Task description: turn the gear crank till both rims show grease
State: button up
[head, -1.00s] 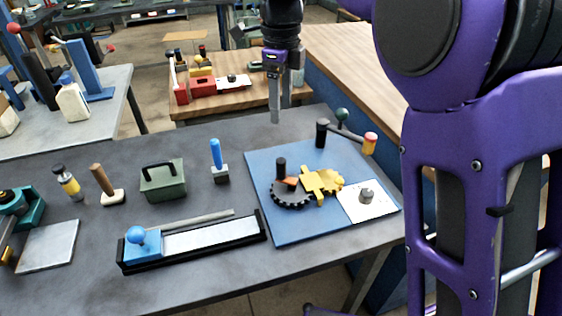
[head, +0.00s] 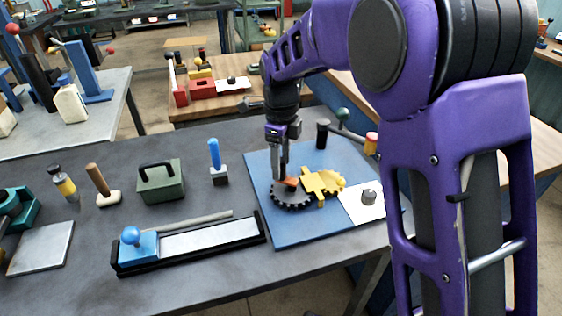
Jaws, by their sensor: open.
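A dark toothed gear (head: 291,201) lies on a blue mat (head: 282,236). An orange-brown patch (head: 291,183) shows on its upper side. A yellow gear (head: 323,186) sits against it on the right. Grease on the rims cannot be made out at this size. My gripper (head: 281,170) points down over the back left of the dark gear, where the black upright crank handle stood in the earlier view. Its fingers now hide that handle. The gripper is open; whether the fingers touch the handle cannot be told.
A white card (head: 357,207) with a small grey knob lies right of the gears. A black cylinder (head: 322,132) and a red-yellow piece (head: 371,143) stand behind. A blue-handled tool (head: 216,162), a green box (head: 161,182) and a long black-framed slide (head: 190,245) stand left.

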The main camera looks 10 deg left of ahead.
grip_shut()
jog(key=shift+n, duration=0.3)
dwell(0.3)
